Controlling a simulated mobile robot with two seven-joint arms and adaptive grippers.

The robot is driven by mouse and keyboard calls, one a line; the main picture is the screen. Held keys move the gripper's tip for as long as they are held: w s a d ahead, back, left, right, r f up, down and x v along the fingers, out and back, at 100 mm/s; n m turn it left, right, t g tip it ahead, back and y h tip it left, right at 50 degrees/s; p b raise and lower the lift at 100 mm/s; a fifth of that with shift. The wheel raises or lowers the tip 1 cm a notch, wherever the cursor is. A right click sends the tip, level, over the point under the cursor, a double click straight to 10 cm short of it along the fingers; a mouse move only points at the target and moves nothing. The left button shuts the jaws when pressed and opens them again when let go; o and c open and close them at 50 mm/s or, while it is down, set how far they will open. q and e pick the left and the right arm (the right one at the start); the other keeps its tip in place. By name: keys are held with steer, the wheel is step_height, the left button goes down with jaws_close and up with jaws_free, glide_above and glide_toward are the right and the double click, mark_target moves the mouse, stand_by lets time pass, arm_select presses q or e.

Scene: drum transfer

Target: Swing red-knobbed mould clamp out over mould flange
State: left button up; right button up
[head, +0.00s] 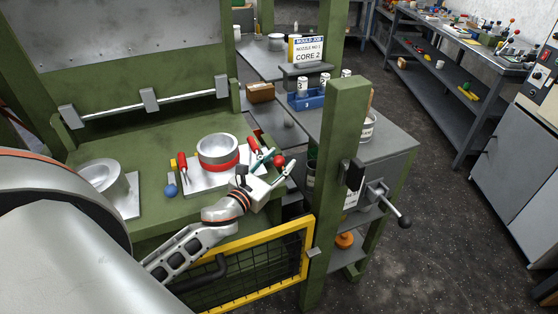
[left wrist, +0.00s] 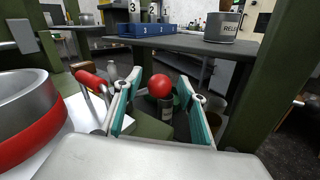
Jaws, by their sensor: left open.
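The mould (head: 218,148) is a grey metal ring with a red band, standing on a light plate on the green press bed; it also shows at the left of the left wrist view (left wrist: 22,105). The clamp's red knob (head: 279,160) is at the plate's right side. In the left wrist view the red knob (left wrist: 160,86) appears between the teal-padded fingers. My left gripper (head: 276,166) is open around or just short of the knob; contact cannot be told. The clamp arm below the knob is mostly hidden. My right gripper is not in view.
Red-handled toggles (head: 183,166) flank the mould, and a blue knob (head: 171,191) is at its front left. A green post (head: 335,180) and yellow-framed mesh gate (head: 250,268) stand close to my left arm. A grey side table (head: 385,140) is beyond the post.

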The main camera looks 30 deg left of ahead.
arm_select(q)
steer(key=shift+w, duration=0.2)
steer(key=shift+c, duration=0.4)
jaws_close()
